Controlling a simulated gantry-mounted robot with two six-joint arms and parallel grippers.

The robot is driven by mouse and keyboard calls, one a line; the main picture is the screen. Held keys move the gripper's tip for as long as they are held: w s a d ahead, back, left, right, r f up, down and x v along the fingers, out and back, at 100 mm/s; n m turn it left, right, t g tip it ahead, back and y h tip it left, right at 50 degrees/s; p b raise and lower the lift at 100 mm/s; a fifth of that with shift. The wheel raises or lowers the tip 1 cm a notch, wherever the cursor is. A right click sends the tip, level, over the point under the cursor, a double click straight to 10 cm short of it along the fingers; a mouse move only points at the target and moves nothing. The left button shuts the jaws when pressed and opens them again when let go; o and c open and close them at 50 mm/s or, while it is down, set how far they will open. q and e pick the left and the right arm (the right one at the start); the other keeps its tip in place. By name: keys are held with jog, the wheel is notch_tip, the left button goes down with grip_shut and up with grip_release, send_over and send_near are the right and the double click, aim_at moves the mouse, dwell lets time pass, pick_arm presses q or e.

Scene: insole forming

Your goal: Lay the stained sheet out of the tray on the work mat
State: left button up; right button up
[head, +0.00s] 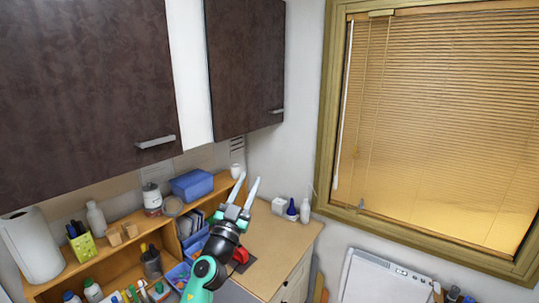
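My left gripper (247,184) is in the head view, raised in front of the wooden counter and shelf. Its two pale fingers point up and stand apart, with nothing between them. My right gripper is not in view. I cannot make out the stained sheet, the tray or the work mat in this view.
The wooden counter (280,238) has a mostly bare top, with small bottles (305,210) at its back. A shelf on the left holds a paper roll (37,246), a blue box (192,184) and jars. Dark cabinets (85,90) hang above. A white panel (385,281) stands lower right.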

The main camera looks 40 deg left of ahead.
pick_arm(q)
jog(key=s+d+r+n+y, duration=0.3)
jog(key=s+d+r+n, duration=0.1)
jog(key=r, duration=0.4)
jog(key=s+d+r+n+y, duration=0.3)
jog(key=s+d+r+n, duration=0.15)
jog(key=r, duration=0.25)
jog(key=s+d+r+m+t+h, duration=0.2)
jog(key=s+d+m+h, duration=0.3)
jog(key=d+h, duration=0.3)
jog(key=s+d+r+m+t+h, duration=0.3)
jog(key=s+d+r+m+h, duration=0.2)
jog(key=s+d+h, duration=0.2)
jog(key=d+h, duration=0.1)
jog(key=d, duration=0.1)
jog(key=shift+d+h, duration=0.3)
jog(key=shift+d, duration=0.05)
jog(key=shift+s+a, duration=0.1)
jog(key=shift+a, duration=0.05)
